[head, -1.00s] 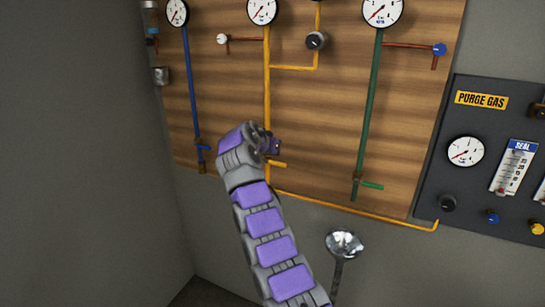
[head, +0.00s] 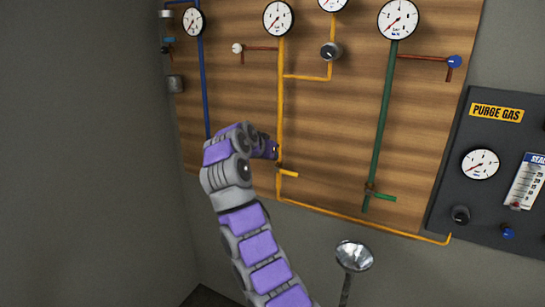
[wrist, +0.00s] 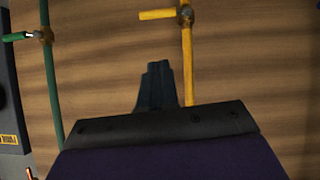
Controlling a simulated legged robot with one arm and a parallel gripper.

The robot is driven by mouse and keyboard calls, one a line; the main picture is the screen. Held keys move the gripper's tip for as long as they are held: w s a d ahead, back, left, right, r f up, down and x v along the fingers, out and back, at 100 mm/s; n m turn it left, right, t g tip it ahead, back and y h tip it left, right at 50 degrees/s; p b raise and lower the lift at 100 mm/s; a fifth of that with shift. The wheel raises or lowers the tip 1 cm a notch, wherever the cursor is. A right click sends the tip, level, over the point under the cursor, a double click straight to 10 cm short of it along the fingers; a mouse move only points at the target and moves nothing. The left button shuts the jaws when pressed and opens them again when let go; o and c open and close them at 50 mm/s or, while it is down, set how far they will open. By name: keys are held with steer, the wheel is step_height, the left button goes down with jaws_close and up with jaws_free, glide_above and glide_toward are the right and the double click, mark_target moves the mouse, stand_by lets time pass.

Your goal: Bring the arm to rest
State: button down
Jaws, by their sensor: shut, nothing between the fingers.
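My arm reaches up from the bottom of the head view. My gripper (head: 270,150) is at its end, bent to the right, in front of the wooden board and close to the yellow pipe (head: 281,110). Its fingers look small and dark there. In the wrist view my gripper (wrist: 158,72) shows with both fingers together and nothing between them. The yellow pipe (wrist: 187,65) is right of the fingers in that view. I cannot tell the exact gap between the fingers and the board.
The wooden board (head: 335,130) carries gauges, a blue pipe (head: 202,70), a green pipe (head: 384,120) and small valve handles. A dark purge gas panel (head: 500,180) is at the right. A metal funnel-shaped fixture (head: 354,256) stands below the board. A bare grey wall is at the left.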

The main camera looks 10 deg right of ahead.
steer(key=s+d+r+n+g, duration=0.35)
steer(key=s+d, duration=0.45)
steer(key=s, duration=0.3)
steer(key=s+d+f+n+g+y, duration=0.15)
steer(key=s+f, duration=0.35)
steer(key=s, duration=1)
steer(key=s+a+f+n+g+y, duration=0.1)
steer(key=s+f+g+y, duration=0.3)
steer(key=s, duration=1)
steer(key=s+a+f, duration=0.2)
steer(key=s+f, duration=0.2)
steer(key=s, duration=0.3)
steer(key=s+a+f+g+y, duration=0.1)
steer(key=s+a+f, duration=0.1)
steer(key=s, duration=0.5)
steer(key=s+a+f, duration=0.2)
steer(key=s+f, duration=0.3)
steer(key=s, duration=0.2)
steer(key=shift+s+f+n+g+y, duration=0.3)
steer(key=shift+f+y, duration=0.05)
